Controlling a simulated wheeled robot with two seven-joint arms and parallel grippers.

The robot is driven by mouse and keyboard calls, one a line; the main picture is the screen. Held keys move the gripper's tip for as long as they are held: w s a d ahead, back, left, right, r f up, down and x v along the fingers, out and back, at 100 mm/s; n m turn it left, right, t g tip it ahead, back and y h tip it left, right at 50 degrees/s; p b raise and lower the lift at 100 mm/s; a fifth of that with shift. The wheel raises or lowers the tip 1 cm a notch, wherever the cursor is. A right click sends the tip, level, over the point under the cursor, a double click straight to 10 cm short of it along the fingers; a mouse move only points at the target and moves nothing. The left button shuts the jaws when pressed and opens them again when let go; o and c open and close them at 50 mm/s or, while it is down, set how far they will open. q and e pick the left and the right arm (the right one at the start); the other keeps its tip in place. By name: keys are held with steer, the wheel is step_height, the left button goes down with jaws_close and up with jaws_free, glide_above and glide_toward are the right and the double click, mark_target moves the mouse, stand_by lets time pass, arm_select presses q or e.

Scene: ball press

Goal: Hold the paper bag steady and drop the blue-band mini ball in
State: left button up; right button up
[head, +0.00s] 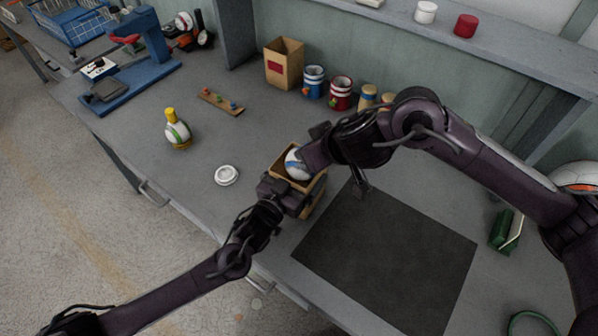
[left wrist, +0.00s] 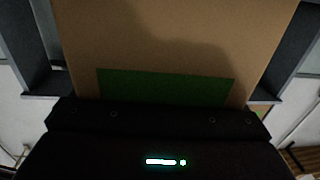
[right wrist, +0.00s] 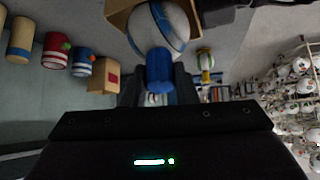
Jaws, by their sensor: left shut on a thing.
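The blue-band mini ball (head: 295,163) is white with a blue band and shows in the mouth of the brown paper bag (head: 309,200). In the right wrist view, the ball (right wrist: 172,22) has a blue stem toward my right gripper (right wrist: 158,92). The fingers lie on either side of the stem; I cannot tell whether they press on it. In the head view, my right gripper (head: 307,155) is at the bag's mouth. My left gripper (head: 284,193) is shut on the bag's near side. The left wrist view shows the bag wall (left wrist: 180,35) with a green label.
A green-band ball with a yellow stem (head: 177,130) and a white lid (head: 227,175) stand to the left. Another bag (head: 284,62) and several cans (head: 314,82) line the back. A dark mat (head: 390,260) lies clear at the right.

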steer(key=o, duration=0.4)
steer(key=shift+o, duration=0.2)
steer(key=v, duration=1.2)
arm_select(q)
steer(key=o, duration=0.6)
